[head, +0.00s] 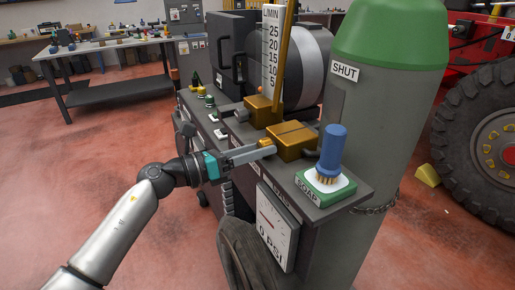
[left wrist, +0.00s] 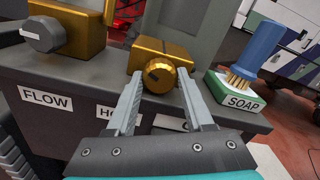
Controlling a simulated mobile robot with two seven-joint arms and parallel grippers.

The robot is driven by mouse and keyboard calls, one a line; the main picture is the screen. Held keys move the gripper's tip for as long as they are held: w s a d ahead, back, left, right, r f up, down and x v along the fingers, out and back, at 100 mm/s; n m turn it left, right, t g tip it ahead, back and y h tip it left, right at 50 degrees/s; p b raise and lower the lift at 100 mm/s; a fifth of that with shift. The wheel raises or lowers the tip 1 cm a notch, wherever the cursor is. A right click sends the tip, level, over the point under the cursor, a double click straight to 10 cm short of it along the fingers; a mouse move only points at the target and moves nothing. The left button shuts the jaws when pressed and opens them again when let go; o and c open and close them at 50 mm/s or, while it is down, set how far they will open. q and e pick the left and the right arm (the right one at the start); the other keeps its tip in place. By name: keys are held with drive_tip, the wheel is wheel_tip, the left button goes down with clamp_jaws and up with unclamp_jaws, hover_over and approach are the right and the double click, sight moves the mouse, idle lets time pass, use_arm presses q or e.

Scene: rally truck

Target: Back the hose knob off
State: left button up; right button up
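The hose knob is a round brass knob (left wrist: 169,77) with a dark mark, on the front of a brass block (left wrist: 172,52) above a partly hidden label beginning "HO". In the head view the knob (head: 265,143) shows at the block's left end. My left gripper (left wrist: 163,88) is open, with one finger on each side of the knob. A gap shows between the knob and each finger in the left wrist view. In the head view the left gripper (head: 268,149) reaches in from the left, level with the knob. My right gripper is not in view.
A soap block with a blue brush (head: 333,150) stands right of the brass block. A grey knob (left wrist: 42,34) sits above the FLOW label. A gauge reading 0 PSI (head: 276,229) hangs below the shelf. A green-topped cylinder (head: 385,110) marked SHUT stands behind.

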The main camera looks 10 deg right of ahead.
use_arm(q)
drive_tip(key=o, duration=0.4)
drive_tip(key=shift+f+m+b, duration=0.15)
drive_tip(key=shift+m+b, duration=0.6)
drive_tip(key=shift+m, duration=0.05)
drive_tip(key=m+b, duration=0.3)
drive_tip(key=shift+m, duration=0.4)
drive_tip(key=v, duration=1.5)
drive_tip(key=w+a+f+n+t+y, duration=0.2)
drive_tip(key=a+f+n+t+y, duration=0.2)
drive_tip(key=f+n, duration=0.6)
drive_tip(key=w+a+f+n+t+y+p, duration=0.1)
drive_tip(key=w+a+f+n+t+y, duration=0.2)
drive_tip(key=f+n, duration=0.6)
drive_tip(key=shift+w+a+f+n+t+y+p, duration=0.35)
drive_tip(key=shift+a+n+t, duration=0.7)
drive_tip(key=shift+n, duration=1.55)
